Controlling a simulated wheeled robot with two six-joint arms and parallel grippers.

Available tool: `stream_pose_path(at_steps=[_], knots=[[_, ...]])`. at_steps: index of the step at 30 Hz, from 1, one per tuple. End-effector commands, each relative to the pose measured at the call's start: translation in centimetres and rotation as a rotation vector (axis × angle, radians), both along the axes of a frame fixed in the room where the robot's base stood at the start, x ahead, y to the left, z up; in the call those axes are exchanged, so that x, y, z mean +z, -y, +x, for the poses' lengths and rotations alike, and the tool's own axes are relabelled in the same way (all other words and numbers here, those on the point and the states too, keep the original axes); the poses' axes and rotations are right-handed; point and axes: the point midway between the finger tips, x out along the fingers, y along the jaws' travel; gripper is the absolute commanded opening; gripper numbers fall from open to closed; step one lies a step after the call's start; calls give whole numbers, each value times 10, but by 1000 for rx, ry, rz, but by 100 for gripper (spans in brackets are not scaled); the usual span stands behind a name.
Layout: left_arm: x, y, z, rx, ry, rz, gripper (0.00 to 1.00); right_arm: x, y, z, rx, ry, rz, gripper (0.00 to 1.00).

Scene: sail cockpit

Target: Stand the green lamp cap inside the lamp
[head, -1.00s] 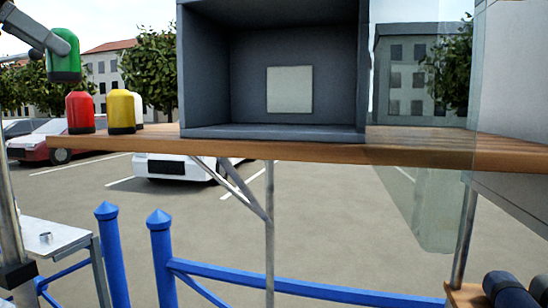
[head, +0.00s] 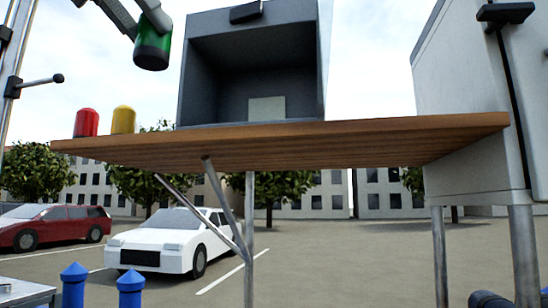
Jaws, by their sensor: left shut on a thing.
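The green lamp cap (head: 151,52) is held in the air by my left gripper (head: 156,22), which comes down from the top left and is shut on the cap's upper part. The cap hangs slightly tilted, left of the lamp and above the shelf. The lamp (head: 186,75) looks like a dark grey box with an open front, standing on the wooden shelf. A pale square pad (head: 267,109) shows inside it, its lower part hidden by the front lip. The right gripper is not in view.
A red cap (head: 86,123) and a yellow cap (head: 123,120) stand on the left of the wooden shelf (head: 300,143). A grey cabinet (head: 465,110) stands at the right. A dark fitting (head: 246,12) sits on the box's top edge. The box's interior looks otherwise empty.

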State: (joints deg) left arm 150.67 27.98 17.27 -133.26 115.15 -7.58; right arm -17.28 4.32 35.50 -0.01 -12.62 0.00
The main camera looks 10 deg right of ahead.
Motion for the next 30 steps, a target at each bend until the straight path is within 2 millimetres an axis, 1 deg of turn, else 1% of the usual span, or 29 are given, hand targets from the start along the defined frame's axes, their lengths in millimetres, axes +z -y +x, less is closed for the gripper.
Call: stream_pose_path(at_steps=[1, 3, 5, 8, 17, 24, 30], knots=[[-5, 1, -5, 7, 1, 1, 16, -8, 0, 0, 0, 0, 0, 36], [-5, 2, -8, 15, 0, 2, 16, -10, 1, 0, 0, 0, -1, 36], [-5, 4, -8, 21, 0, 3, 16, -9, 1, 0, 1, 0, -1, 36], [-2, 10, -1, 22, 0, 4, 16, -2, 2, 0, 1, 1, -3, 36], [1, 43, 35, 20, 0, 6, 16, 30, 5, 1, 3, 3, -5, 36], [2, 67, 61, 19, -1, 4, 16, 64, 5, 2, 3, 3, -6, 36], [2, 83, 78, 19, -1, 5, 16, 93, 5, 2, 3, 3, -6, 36]])
